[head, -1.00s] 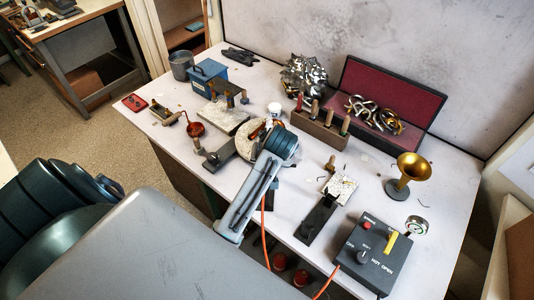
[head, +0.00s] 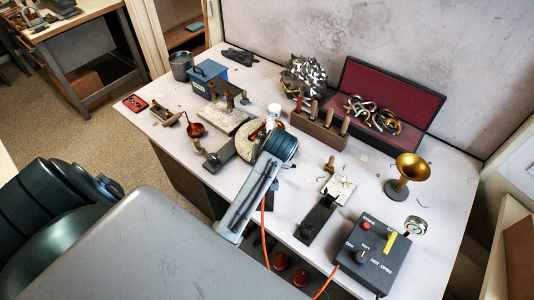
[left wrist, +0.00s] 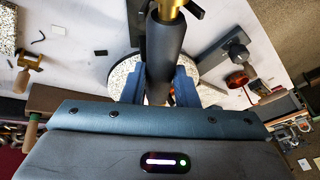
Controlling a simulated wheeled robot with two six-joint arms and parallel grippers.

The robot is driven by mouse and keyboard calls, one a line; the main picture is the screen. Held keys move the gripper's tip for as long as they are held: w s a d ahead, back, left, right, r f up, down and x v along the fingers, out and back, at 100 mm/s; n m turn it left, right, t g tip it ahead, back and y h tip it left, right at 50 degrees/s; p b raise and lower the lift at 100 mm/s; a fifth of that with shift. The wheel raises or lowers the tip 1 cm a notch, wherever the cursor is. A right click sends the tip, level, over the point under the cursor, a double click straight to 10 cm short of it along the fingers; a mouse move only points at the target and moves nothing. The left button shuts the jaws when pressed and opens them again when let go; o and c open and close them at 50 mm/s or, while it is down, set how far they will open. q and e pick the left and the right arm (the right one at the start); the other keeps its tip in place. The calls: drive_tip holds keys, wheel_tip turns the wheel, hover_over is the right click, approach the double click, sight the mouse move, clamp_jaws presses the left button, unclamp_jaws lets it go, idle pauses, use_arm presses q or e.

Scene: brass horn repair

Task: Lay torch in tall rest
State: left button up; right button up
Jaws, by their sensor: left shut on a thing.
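In the left wrist view the torch (left wrist: 165,50), a dark cylinder with a brass end, is clamped between the fingers of my left gripper (left wrist: 160,85). It is above the speckled round pad (left wrist: 122,75). In the head view my left wrist hides the fingers and most of the torch beside that pad (head: 249,132). An orange hose (head: 264,240) hangs below the arm. I cannot clearly pick out the tall rest; a bronze-coloured stand (head: 229,88) is on the pale slab behind the pad. My right gripper is not in view.
A grey control box (head: 372,255) and brass bell (head: 412,170) stand at the right. A rack of handled tools (head: 318,132) and an open red-lined case (head: 395,90) are behind. A clamp on a dark plate (head: 316,219) is right of my arm. A blue box (head: 208,75) stands back left.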

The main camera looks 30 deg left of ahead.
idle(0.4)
use_arm(q)
drive_tip(key=o, duration=1.5)
drive_tip(key=shift+o, duration=0.2)
drive_tip(key=shift+r, duration=4)
